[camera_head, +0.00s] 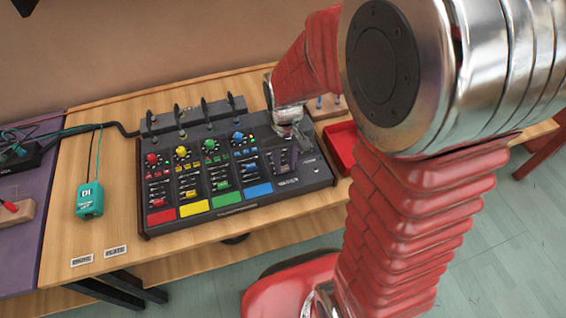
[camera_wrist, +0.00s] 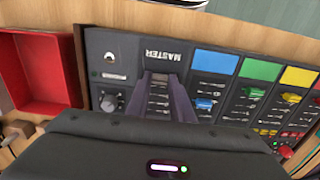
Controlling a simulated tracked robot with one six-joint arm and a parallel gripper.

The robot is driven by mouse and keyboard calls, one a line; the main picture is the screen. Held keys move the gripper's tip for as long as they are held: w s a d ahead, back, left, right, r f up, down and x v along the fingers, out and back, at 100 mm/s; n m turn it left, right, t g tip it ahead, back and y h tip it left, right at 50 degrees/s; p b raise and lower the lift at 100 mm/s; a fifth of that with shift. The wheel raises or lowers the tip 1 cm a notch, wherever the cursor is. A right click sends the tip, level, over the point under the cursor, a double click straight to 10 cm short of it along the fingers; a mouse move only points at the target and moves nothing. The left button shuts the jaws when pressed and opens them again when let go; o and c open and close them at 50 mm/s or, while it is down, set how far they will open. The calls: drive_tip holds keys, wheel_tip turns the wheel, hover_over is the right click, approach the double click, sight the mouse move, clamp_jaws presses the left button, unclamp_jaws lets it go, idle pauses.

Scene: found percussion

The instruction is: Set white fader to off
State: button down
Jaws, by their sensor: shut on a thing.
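The black mixer (camera_head: 317,176) lies on the wooden table with red, yellow, green and blue channels and a MASTER section at its right. In the wrist view the mixer panel (camera_wrist: 120,72) shows the MASTER label above my gripper (camera_wrist: 163,77). My gripper also shows in the head view (camera_head: 284,162), over the MASTER section. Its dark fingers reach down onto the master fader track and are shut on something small. The white fader's cap is not clearly visible; the fingers cover that spot. The blue fader (camera_wrist: 205,104) sits just right of the fingers in the wrist view.
A red tray (camera_head: 343,143) stands right of the mixer, also in the wrist view (camera_wrist: 35,70). A teal DI box (camera_head: 90,201) lies left on the table. Several cables and plugs rise behind the mixer. The table left of the mixer is mostly clear.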

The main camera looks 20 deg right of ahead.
sight(284, 168)
drive_tip(key=c, duration=1.6)
unclamp_jaws()
drive_tip(key=shift+s, duration=0.25)
drive_tip(key=shift+o, duration=0.2)
wheel_tip(284, 168, up, 14)
drive_tip(key=shift+f, duration=0.15)
drive_tip(key=s+r+t, duration=0.5)
drive_tip(key=s, duration=0.6)
drive_tip(key=shift+s+a+r+t, duration=0.2)
drive_tip(key=shift+r+t, duration=0.1)
drive_tip(key=shift+r, duration=0.1)
